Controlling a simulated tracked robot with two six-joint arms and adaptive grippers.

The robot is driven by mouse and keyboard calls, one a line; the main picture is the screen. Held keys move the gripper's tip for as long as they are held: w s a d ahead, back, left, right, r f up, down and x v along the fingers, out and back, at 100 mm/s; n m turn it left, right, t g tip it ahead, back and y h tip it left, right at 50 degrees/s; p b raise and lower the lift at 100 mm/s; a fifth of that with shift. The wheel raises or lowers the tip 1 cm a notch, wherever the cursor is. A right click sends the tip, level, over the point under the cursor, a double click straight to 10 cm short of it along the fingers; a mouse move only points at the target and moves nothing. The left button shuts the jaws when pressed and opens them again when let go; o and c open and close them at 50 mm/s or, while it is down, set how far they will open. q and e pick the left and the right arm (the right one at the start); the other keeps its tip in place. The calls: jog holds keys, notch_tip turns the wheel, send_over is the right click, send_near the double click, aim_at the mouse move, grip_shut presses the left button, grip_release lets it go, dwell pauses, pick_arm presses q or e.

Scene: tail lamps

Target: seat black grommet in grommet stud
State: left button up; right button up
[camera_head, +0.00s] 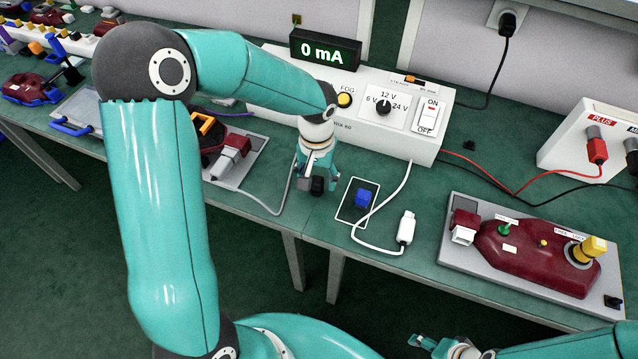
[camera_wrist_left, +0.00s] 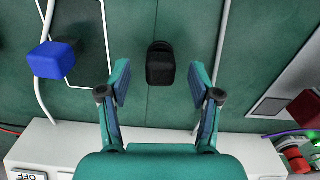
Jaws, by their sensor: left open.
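The black grommet (camera_head: 317,186) appears to be the small dark block at my left gripper's fingertips. In the left wrist view the black block (camera_wrist_left: 160,66) lies beyond and between the two fingers, with clear space on both sides. My left gripper (camera_head: 318,176) is open and points down over the bench; its spread fingers (camera_wrist_left: 160,82) hold nothing. My right gripper (camera_head: 422,342) is low in the head view, away from the bench parts; its opening is too small to judge. The dark red lamp (camera_head: 530,257) at right carries a green post (camera_head: 504,230) and a yellow knob (camera_head: 593,247); I cannot tell which part is the grommet stud.
A blue block (camera_head: 362,198) sits in a white outlined rectangle, right of my left gripper. A white cable with a plug (camera_head: 406,228) lies beside it. The white power box (camera_head: 345,115) stands behind. Another lamp plate (camera_head: 258,140) is at left.

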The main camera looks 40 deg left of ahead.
aim_at(317, 179)
pick_arm(q)
notch_tip(317, 179, down, 2)
jog(key=shift+f, duration=0.1)
jog(key=c, duration=1)
jog(key=shift+r, duration=0.25)
notch_tip(317, 179, up, 20)
jog(key=p, duration=0.1)
